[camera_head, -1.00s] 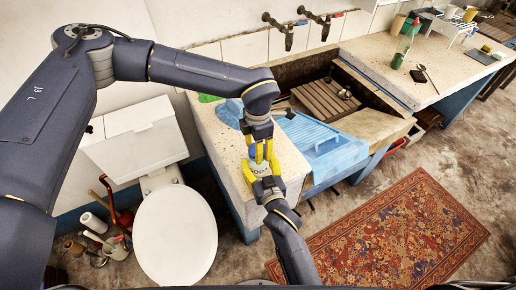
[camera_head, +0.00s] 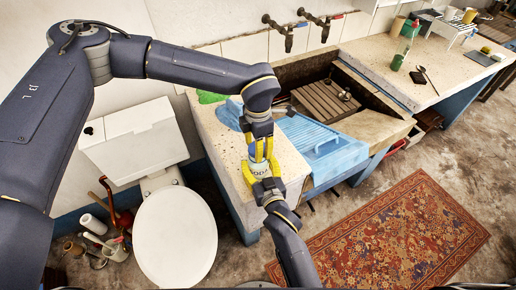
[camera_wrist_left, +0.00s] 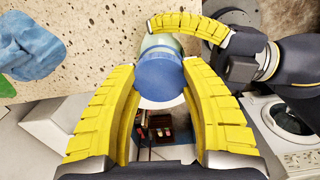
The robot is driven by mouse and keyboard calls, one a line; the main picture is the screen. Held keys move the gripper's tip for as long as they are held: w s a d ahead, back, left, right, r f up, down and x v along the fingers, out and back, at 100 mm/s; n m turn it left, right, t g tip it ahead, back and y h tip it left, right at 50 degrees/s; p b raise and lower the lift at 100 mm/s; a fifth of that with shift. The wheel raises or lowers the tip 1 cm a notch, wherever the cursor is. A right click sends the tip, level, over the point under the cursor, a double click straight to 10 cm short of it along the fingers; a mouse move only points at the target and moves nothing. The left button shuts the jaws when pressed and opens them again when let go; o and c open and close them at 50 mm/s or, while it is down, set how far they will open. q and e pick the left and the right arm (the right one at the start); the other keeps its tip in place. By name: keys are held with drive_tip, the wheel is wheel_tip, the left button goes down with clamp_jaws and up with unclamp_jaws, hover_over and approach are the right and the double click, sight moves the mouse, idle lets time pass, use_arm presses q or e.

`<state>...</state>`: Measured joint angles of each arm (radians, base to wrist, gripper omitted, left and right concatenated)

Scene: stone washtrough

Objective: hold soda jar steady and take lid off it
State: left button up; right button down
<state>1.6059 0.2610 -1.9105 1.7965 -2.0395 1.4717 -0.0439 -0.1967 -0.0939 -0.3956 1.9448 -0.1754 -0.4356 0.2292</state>
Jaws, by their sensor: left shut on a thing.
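The soda jar (camera_head: 259,170) has a pale body with dark lettering and is between the two grippers at the counter's front corner. Its blue lid (camera_wrist_left: 159,73) faces the left wrist camera. My left gripper (camera_wrist_left: 160,66) comes from above, shut on the lid with one yellow finger on each side. My right gripper (camera_head: 262,181) reaches in from the front and is closed around the jar's body; one of its fingers curves past the jar at the top of the wrist view. The fingers hide much of the jar. I cannot tell whether the lid touches the jar's rim.
The speckled stone counter (camera_head: 212,133) lies behind and left of the jar. A blue cloth (camera_wrist_left: 30,48) lies on it. A blue ribbed washboard (camera_head: 318,140) is right of the grippers. A toilet (camera_head: 176,235) stands left of my right arm and a patterned rug (camera_head: 385,235) lies right.

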use_arm(q)
drive_tip(key=shift+r, duration=0.45)
drive_tip(key=shift+r, duration=1.9)
use_arm(e)
drive_tip(key=shift+c, duration=1)
unclamp_jaws()
